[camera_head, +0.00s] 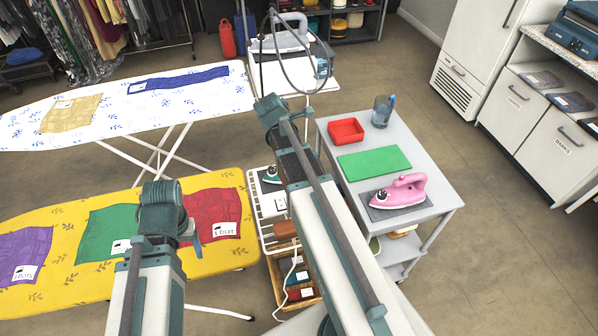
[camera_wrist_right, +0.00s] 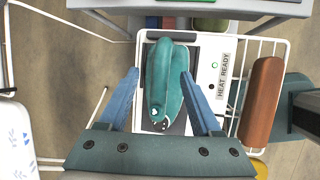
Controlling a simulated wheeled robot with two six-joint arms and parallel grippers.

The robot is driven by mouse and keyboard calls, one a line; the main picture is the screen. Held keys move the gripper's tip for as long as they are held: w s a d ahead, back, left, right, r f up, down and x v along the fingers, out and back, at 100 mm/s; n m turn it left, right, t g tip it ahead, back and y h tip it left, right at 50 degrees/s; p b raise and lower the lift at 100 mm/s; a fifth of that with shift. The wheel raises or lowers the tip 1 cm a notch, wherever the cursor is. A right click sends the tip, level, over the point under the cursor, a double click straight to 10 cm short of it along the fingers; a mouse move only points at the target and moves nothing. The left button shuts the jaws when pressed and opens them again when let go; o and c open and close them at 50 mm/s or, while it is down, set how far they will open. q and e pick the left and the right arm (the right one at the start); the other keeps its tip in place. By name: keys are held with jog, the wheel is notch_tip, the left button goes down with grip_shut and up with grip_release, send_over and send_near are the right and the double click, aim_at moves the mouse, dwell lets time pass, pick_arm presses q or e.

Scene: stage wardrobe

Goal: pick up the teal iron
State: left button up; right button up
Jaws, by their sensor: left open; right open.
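The teal iron (camera_wrist_right: 163,82) lies on a dark pad in the right wrist view, between the two blue fingers of my right gripper (camera_wrist_right: 159,74). The fingers are open, one on each side; I cannot tell whether either touches it. In the head view the teal iron (camera_head: 271,176) shows only in part on a white wire rack (camera_head: 264,212), beside my right arm, which hides the right gripper. My left gripper (camera_head: 191,236) is open and empty over the yellow ironing board, near the red cloth.
A label reading HEAT READY (camera_wrist_right: 219,76) and a brown block (camera_wrist_right: 262,97) lie right of the iron. The yellow ironing board (camera_head: 70,205) is at left.

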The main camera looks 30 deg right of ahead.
pick_arm(q)
notch_tip(320, 180, down, 4)
jog(key=b, duration=0.2)
jog(key=shift+r+b, duration=0.25)
jog(key=shift+b, duration=0.05)
pick_arm(e)
jog(key=x, duration=0.4)
jog(key=shift+r, duration=0.15)
pick_arm(q)
jog(key=shift+r, duration=0.1)
pick_arm(e)
grip_shut()
